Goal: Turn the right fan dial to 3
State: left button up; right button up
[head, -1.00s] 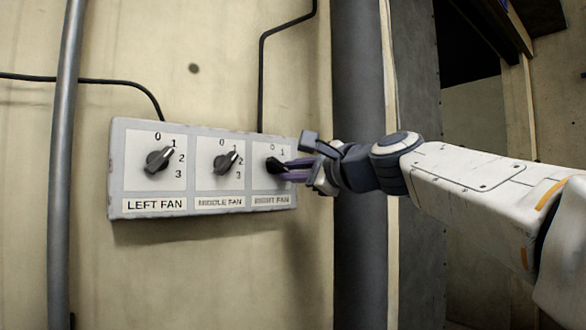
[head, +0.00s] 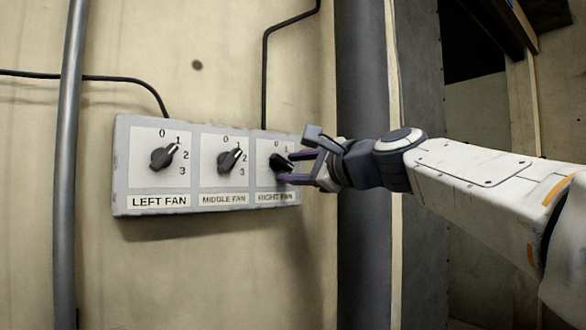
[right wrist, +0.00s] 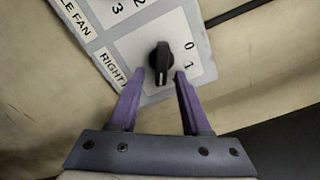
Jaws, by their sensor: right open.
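The right fan dial (head: 281,162) is a black knob at the right end of the grey switch box (head: 122,165). It also shows in the right wrist view (right wrist: 160,60). Its pointer end is turned past the 1, roughly to the panel's right. The 2 and 3 are hidden by my fingers. My right gripper (head: 297,167) is open, with one purple finger above and one below the dial's right end. In the right wrist view the fingertips (right wrist: 160,73) stand either side of the knob with gaps. My left gripper is out of view.
The left fan dial (head: 163,156) and middle fan dial (head: 229,160) sit to the left on the same box. A grey pipe (head: 66,170) runs down the wall at left. A thick dark column (head: 362,250) stands behind my right arm.

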jog(key=shift+s+d+b, duration=0.3)
jog(key=shift+s+b, duration=0.1)
jog(key=shift+s, duration=0.05)
jog(key=b+v, duration=0.4)
jog(key=v, duration=0.5)
jog(key=shift+s+d, duration=0.1)
jog(key=s+a+f+n+g+h+b, duration=0.1)
jog(key=s+a+f+n+g, duration=0.2)
jog(key=f, duration=0.9)
jog(key=s+a+f+n+g+h+b, duration=0.1)
jog(key=a+f+n+g, duration=0.25)
jog(key=f, duration=0.75)
jog(key=s+a+f+n+g+h+b, duration=0.1)
jog(key=s+a+f+n+g, duration=0.2)
jog(key=f, duration=0.9)
jog(key=s+d+f+n+g+h+b, duration=0.1)
jog(key=s+d+f+n+g+h, duration=0.1)
jog(key=s+f+n, duration=0.5)
jog(key=s+d+f+n+g+h+b, duration=0.1)
jog(key=s+d+f+n+g+h, duration=0.2)
jog(key=f, duration=1.4)
jog(key=s+d+n+h, duration=0.1)
jog(key=s+d+n, duration=0.1)
jog(key=s+n, duration=0.2)
jog(key=shift+s+f+n+h, duration=0.3)
jog(key=shift+s+f+n, duration=0.1)
jog(key=shift+s, duration=1.5)
